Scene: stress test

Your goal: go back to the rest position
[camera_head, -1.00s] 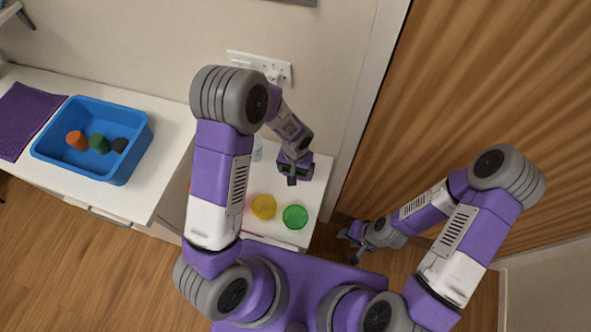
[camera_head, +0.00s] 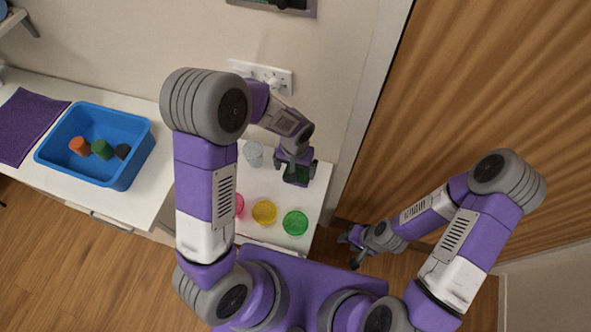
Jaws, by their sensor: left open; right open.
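My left gripper (camera_head: 297,177) is open and empty above the back right of a small white table (camera_head: 265,183). My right gripper (camera_head: 352,249) is open and empty, low over the floor to the right of that table. Both arms are bent at the elbow, with the left elbow raised high in the picture.
On the small table are a green disc (camera_head: 295,222), a yellow disc (camera_head: 264,212), a partly hidden pink one (camera_head: 239,205) and a clear glass (camera_head: 254,154). A blue tray (camera_head: 127,178) holding three pegs and a purple mat (camera_head: 25,125) lie on the white counter (camera_head: 150,190). A wooden panel (camera_head: 480,100) stands at right.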

